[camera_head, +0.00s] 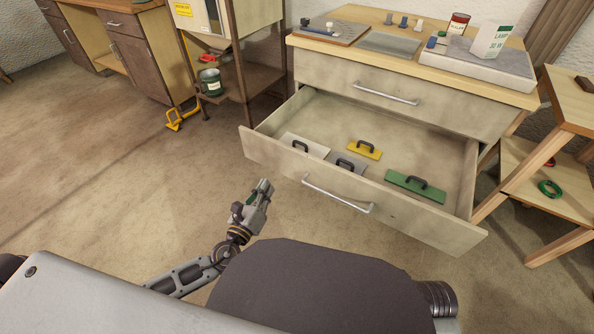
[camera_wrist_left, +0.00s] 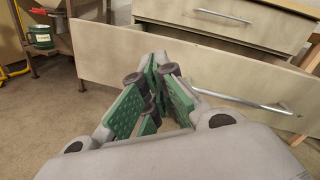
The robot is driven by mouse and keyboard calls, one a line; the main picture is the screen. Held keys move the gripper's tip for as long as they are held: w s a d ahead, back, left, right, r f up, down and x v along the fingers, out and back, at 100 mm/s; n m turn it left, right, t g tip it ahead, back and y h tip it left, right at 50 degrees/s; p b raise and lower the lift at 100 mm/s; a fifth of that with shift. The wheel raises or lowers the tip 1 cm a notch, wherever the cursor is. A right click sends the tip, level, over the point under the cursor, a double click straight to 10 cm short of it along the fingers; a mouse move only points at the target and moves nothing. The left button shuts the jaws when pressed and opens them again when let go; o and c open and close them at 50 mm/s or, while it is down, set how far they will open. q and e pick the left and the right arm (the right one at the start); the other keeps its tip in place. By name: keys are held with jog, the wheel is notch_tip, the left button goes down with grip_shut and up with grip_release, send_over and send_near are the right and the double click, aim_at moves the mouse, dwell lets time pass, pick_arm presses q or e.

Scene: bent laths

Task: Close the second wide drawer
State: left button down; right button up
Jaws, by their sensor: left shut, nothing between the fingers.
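The second wide drawer (camera_head: 285,158) stands pulled out below a shut top drawer (camera_head: 410,108) in the head view. Its front has a long metal handle (camera_head: 338,196), which also shows in the left wrist view (camera_wrist_left: 240,101). Inside lie trowel-like floats with black grips: a yellow one (camera_head: 372,153), a green one (camera_head: 432,192) and grey or white ones (camera_head: 305,147). My left gripper (camera_head: 264,187) is shut and empty, in front of the drawer front and left of the handle. In the left wrist view its green-padded fingers (camera_wrist_left: 155,75) point at the drawer front. My right gripper is not in view.
A wooden table with shelves (camera_head: 560,125) stands close at the drawer's right. A metal stand (camera_head: 262,78) with a green mug (camera_head: 211,82) is at the back left. The cabinet top (camera_head: 440,78) holds cans, a box and small items. The floor at left is clear.

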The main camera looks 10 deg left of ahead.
pick_arm(q)
jog(key=d+m+h, duration=0.1)
jog(key=m, duration=0.1)
jog(key=d+m+h, duration=0.1)
jog(key=m, duration=0.2)
jog(key=s+d+m+h, duration=0.1)
jog(key=d+m, duration=0.1)
jog(key=shift+f+m+g, duration=0.2)
jog(key=shift+m+g, duration=0.1)
jog(key=shift+g, duration=0.1)
jog(key=shift+w, duration=0.2)
send_near(305, 160)
jog(key=shift+x, duration=1.95)
jog(key=shift+p+x, duration=0.35)
jog(key=shift+x, duration=1.25)
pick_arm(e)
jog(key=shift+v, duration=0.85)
pick_arm(q)
jog(key=shift+w, duration=0.15)
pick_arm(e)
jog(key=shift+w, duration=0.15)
